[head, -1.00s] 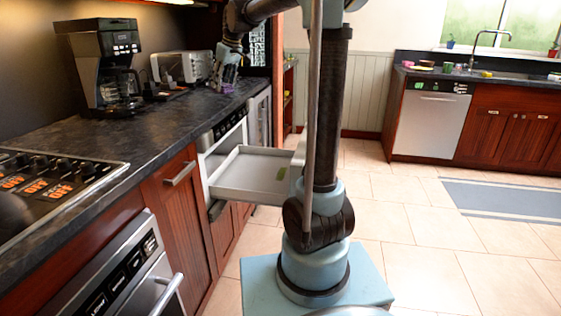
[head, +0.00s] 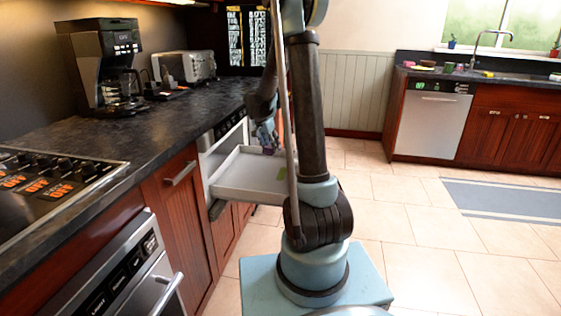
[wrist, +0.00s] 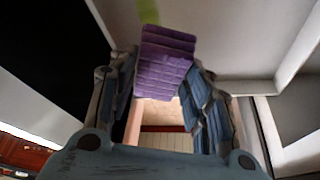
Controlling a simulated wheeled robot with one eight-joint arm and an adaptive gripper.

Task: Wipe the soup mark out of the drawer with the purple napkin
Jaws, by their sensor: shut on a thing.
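The microwave drawer (head: 245,182) stands open, its pale tray pulled out from the counter front. A green soup mark (head: 283,178) lies on its floor, partly hidden behind my arm. In the wrist view the mark (wrist: 148,11) shows at the top edge, just beyond the purple napkin (wrist: 167,50). My gripper (wrist: 160,75) is shut on the napkin, with a finger on each side of it. In the head view my gripper (head: 265,136) points down over the drawer's far part. I cannot tell whether the napkin touches the drawer floor.
The drawer's raised walls (wrist: 302,45) border the space around my gripper. A dark countertop (head: 150,135) with a coffee maker (head: 105,65) and a toaster (head: 187,66) lies to the left.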

